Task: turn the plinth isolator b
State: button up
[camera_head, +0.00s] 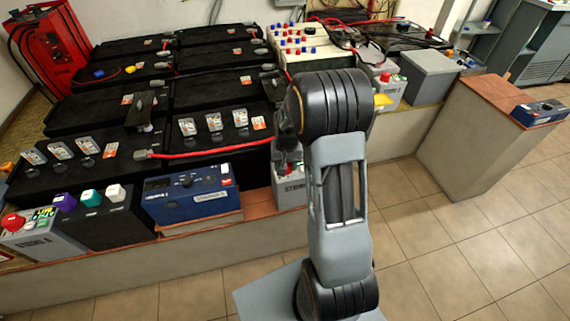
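No label for plinth isolator b is readable, so I cannot tell which unit it is. A small light grey box (290,190) stands on the orange-topped plinth (262,203), partly hidden by my arm. My gripper (287,162) is dark and points down just above this box. Whether it touches the box's top, and whether its fingers are open or shut, is not clear. Another grey box with a red knob (387,88) stands behind my arm to the right. A grey box with a large red button (30,236) is at the far left.
A blue device (188,195) with a dial stands left of my gripper. Black batteries (205,90) with red cables fill the plinth behind. A plain grey box (430,72) and a side plinth (470,135) are at right. The tiled floor (450,235) is clear.

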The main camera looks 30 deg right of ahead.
aim_at(288, 176)
jog(key=o, duration=0.9)
notch_tip(288, 176, up, 14)
jog(key=shift+s+d+f+p, duration=0.1)
jog(key=shift+d+p, duration=0.05)
jog(key=shift+p, duration=1.05)
jog(key=s+a+r+n+t+p, duration=0.1)
jog(key=s+a+r+p, duration=0.2)
jog(key=s+r+p, duration=0.1)
jog(key=s+a+r+n+t+p, duration=0.1)
jog(key=s+a+r+n+p, duration=0.1)
jog(key=s+a+r+p, duration=0.2)
jog(key=s+a+r+n+t+p, duration=0.1)
jog(key=s+a+r+n+p, duration=0.1)
jog(key=s+r+p, duration=0.3)
jog(key=shift+s+a+r, duration=0.2)
jog(key=shift+s+r, duration=0.3)
jog(key=shift+r, duration=0.5)
jog(key=shift+s+a+r, duration=0.25)
jog(key=shift+s+r, duration=0.25)
jog(key=shift+r, duration=0.45)
jog(key=shift+s+a+r, duration=0.2)
jog(key=shift+s+r, duration=0.3)
jog(key=shift+r, duration=0.5)
